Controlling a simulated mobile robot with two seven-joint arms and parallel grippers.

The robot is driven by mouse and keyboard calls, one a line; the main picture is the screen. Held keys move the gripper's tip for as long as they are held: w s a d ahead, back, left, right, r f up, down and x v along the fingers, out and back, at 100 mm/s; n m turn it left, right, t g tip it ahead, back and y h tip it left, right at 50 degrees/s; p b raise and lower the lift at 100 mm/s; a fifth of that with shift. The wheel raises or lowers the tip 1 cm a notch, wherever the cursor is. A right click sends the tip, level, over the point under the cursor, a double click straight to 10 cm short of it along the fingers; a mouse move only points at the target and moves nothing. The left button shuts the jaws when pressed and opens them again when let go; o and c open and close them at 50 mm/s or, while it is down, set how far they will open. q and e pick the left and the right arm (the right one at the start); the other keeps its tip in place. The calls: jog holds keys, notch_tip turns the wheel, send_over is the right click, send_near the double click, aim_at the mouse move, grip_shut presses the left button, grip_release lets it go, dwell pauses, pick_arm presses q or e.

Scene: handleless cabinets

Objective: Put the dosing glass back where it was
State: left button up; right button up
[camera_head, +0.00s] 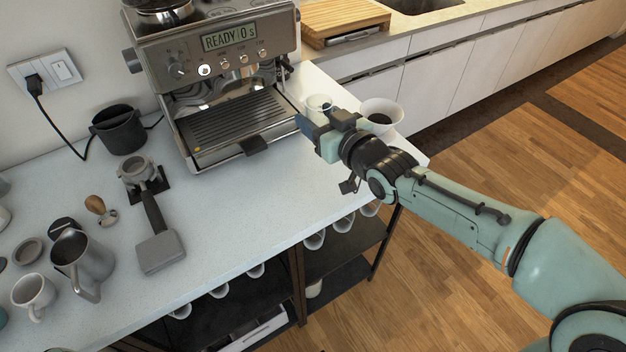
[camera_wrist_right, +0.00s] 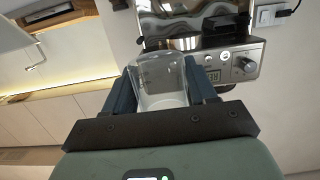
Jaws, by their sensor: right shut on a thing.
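The dosing glass (camera_wrist_right: 160,85) is a clear glass vessel between the two dark blue fingers of my right gripper (camera_wrist_right: 160,90) in the wrist view. The gripper is shut on it. In the head view my right gripper (camera_head: 311,128) is at the right end of the counter, beside the espresso machine. The glass (camera_head: 318,103) shows just behind the gripper, partly hidden by it. I cannot tell whether its base touches the counter. My left gripper is not in view.
A white bowl with dark contents (camera_head: 382,112) stands close to the right of my gripper. The espresso machine (camera_head: 220,85) is on the left. The counter (camera_head: 250,205) is clear in front. A portafilter (camera_head: 150,200), a steel pitcher (camera_head: 80,262) and cups are further left.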

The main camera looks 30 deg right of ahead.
aim_at(318, 184)
notch_tip(318, 184, down, 17)
jog(key=b, duration=0.2)
jog(key=shift+f+b, duration=0.2)
jog(key=shift+b, duration=0.2)
jog(key=shift+f, duration=0.15)
jog(key=o, duration=1.2)
